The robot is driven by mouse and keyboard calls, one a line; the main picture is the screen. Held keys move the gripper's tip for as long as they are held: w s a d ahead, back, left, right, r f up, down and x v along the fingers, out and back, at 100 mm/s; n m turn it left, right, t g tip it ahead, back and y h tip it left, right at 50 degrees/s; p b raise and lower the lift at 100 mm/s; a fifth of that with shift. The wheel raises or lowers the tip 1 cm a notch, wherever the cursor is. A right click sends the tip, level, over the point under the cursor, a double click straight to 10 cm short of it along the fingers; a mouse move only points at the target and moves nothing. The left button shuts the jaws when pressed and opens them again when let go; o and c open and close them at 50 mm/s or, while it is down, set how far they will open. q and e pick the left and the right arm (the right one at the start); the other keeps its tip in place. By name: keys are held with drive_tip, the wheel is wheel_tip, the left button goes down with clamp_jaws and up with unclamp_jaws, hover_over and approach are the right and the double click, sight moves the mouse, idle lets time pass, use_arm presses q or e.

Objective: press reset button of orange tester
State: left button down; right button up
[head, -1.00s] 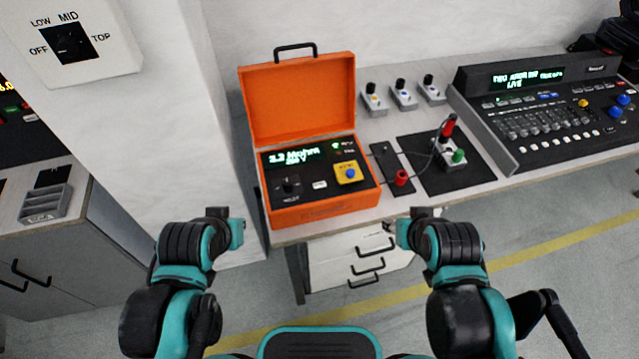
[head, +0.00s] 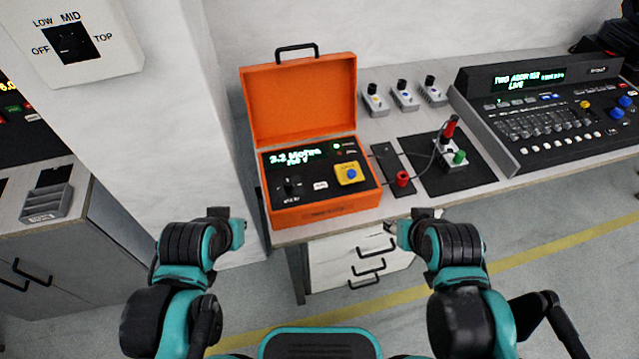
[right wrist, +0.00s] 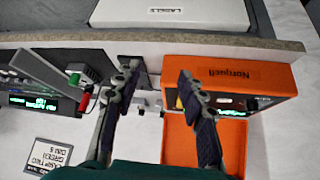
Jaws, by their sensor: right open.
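The orange tester (head: 315,211) stands on the bench with its lid open. Its black panel carries a lit green display, a black knob (head: 291,186), a small white button (head: 320,185) and a yellow block with a blue button (head: 351,174). I cannot read which one is labelled reset. My left gripper (head: 238,228) is in front of the bench, left of the tester; its fingers are too small to judge. My right gripper (head: 392,228) is in front of the bench, right of the tester. In the right wrist view its fingers (right wrist: 158,78) are apart and empty, with the tester (right wrist: 230,72) beside them.
Right of the tester, a black strip holds a red plug (head: 402,178). A black mat (head: 470,176) bears a small box with red and green plugs. Several switch boxes (head: 404,97) stand behind. A mixing console (head: 545,120) fills the right. Drawers (head: 335,262) sit below the bench edge.

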clamp_jaws()
idle(1.3)
